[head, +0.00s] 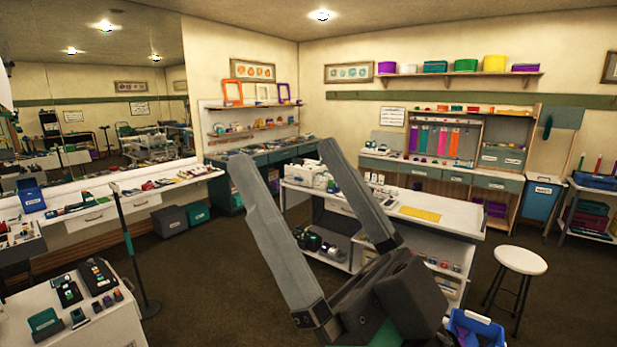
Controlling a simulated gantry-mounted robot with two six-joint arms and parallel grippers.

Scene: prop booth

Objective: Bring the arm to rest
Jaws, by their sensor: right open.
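My right gripper (282,152) is large in the middle of the head view, close to the camera. Its two long grey fingers point up and to the left, spread wide apart, with nothing between them. It hangs in the air in front of a white worktable (462,219), hiding part of it. My left gripper does not show.
A round white stool (520,260) stands right of the worktable. A blue bin (474,327) is at the bottom, beside my gripper. A small white table (90,327) with several items is at lower left. A dark thin stand (128,235) rises nearby. The brown floor between is open.

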